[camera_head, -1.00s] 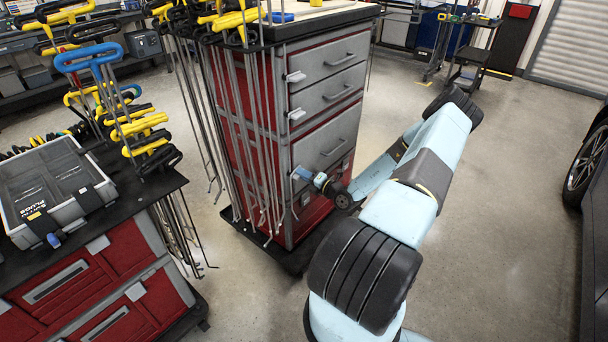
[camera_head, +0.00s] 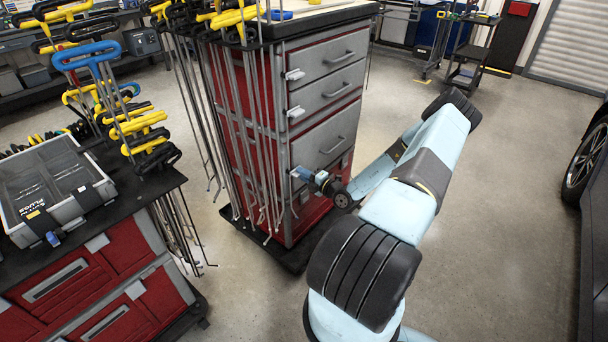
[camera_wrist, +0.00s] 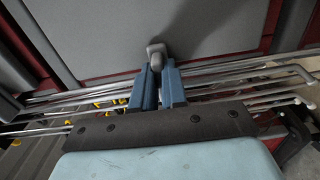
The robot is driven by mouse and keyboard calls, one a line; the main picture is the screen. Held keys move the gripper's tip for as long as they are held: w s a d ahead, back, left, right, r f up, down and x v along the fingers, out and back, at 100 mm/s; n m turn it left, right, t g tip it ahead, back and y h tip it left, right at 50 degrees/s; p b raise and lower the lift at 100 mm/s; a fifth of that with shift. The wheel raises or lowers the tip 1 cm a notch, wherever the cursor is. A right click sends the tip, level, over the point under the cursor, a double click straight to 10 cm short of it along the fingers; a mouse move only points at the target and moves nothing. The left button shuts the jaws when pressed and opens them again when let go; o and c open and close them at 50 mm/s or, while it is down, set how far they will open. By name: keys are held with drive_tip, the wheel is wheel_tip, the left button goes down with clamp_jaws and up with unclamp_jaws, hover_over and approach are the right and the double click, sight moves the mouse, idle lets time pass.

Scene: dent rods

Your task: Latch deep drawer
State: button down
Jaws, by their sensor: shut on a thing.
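The deep drawer (camera_head: 326,140) is the tall grey front below two shallower drawers on the red and grey cabinet, and it looks flush with the cabinet. Its small grey latch (camera_wrist: 156,50) sits at the drawer's left edge. In the wrist view, the blue fingers of my gripper (camera_wrist: 157,72) are close together on either side of the latch, shut on it. The latch's lower part is hidden between the fingers. In the head view, my gripper (camera_head: 298,173) is at the lower left of the drawer front, where it covers the latch.
Two similar latches, an upper one (camera_head: 295,75) and a lower one (camera_head: 296,113), sit beside the shallower drawers. Long metal rods (camera_head: 262,150) hang close to the left of my gripper. A second cart (camera_head: 95,285) stands at the left. The floor (camera_head: 500,200) at the right is clear.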

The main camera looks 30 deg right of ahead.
drive_tip(key=shift+w+d, duration=0.15)
drive_tip(key=shift+d, duration=0.15)
drive_tip(key=c, duration=1.5)
unclamp_jaws()
drive_tip(key=o, duration=0.3)
drive_tip(key=shift+a, duration=0.1)
drive_tip(key=shift+o, duration=0.2)
drive_tip(key=shift+f, duration=0.1)
drive_tip(key=v, duration=1.4)
drive_tip(key=shift+w+a, duration=0.1)
